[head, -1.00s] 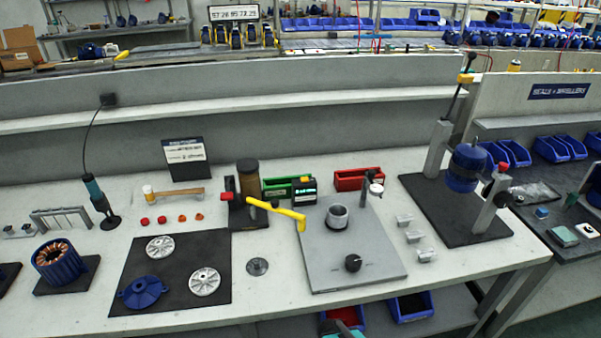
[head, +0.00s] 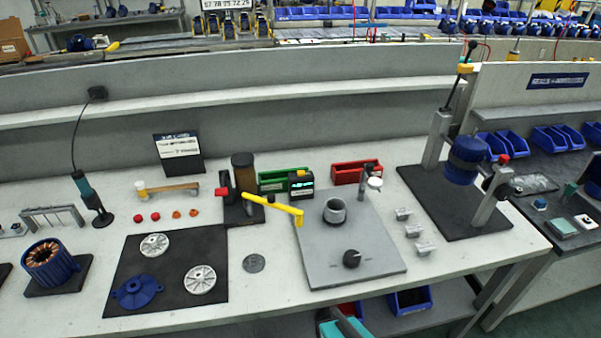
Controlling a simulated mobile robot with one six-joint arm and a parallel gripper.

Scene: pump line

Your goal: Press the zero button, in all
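A small black box with a lit green display (head: 301,184) stands at the back of the grey plate in the middle of the bench. Its buttons are too small to tell apart, so I cannot make out which is the zero button. A yellow bar (head: 275,205) reaches across just in front of it. A grey ring-shaped part (head: 335,211) and a black knob (head: 351,259) are on the grey plate (head: 375,245). A round dial on a small stand (head: 374,183) is at its back right.
Green (head: 283,180) and red (head: 357,172) bins stand behind the plate. A press-like stand (head: 240,190) is to its left, small metal blocks (head: 413,231) to its right. A blue motor on a stand (head: 466,158) is farther right. The bench's front strip is mostly clear.

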